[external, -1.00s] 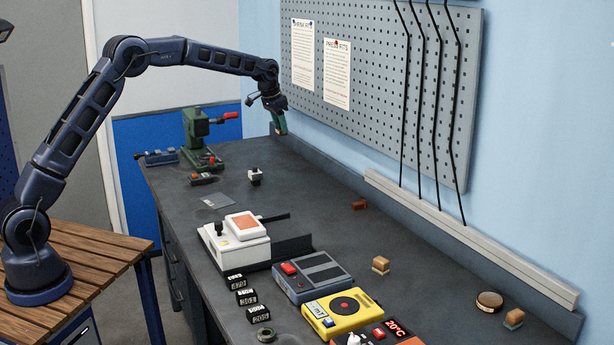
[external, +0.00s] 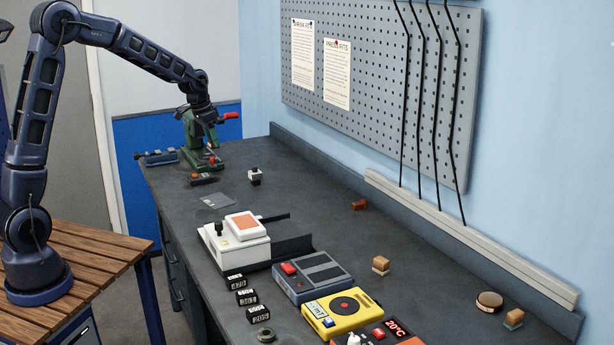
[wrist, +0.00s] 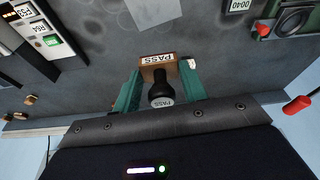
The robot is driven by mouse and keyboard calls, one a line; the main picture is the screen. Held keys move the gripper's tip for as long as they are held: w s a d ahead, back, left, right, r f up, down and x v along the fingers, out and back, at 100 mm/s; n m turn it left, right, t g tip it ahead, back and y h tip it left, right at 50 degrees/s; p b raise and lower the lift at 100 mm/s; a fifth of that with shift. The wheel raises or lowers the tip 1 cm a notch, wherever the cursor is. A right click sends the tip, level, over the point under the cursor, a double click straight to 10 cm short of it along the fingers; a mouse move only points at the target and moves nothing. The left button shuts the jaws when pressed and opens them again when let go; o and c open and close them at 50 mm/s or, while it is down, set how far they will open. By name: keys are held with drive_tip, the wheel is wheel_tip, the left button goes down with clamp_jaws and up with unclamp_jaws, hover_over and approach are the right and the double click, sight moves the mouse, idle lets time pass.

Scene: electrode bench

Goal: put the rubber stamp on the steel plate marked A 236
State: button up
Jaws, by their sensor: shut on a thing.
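My gripper (wrist: 160,90) has teal fingers, one on each side of a rubber stamp with a brown block (wrist: 158,68) lettered PASS and a dark round knob. It is shut on the stamp, which is off the bench. In the external view my gripper (external: 212,150) is in front of the green press, and the stamp is hard to make out there. A flat grey steel plate (external: 216,200) lies on the bench, nearer the camera than my gripper.
The green press (external: 195,135) with red handle stands behind my gripper. A small counter (external: 203,179) lies near the plate. A small black-and-white object (external: 255,176) stands to the plate's right. A white machine (external: 235,245) stands nearer the camera. The bench around the plate is mostly clear.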

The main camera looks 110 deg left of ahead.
wheel_tip(320, 180, down, 20)
drive_tip(key=shift+r, duration=0.1)
idle(0.5)
drive_tip(key=o, duration=1)
drive_tip(key=shift+f, duration=0.2)
drive_tip(key=v, duration=1.2)
drive_tip(key=shift+d+r, duration=0.15)
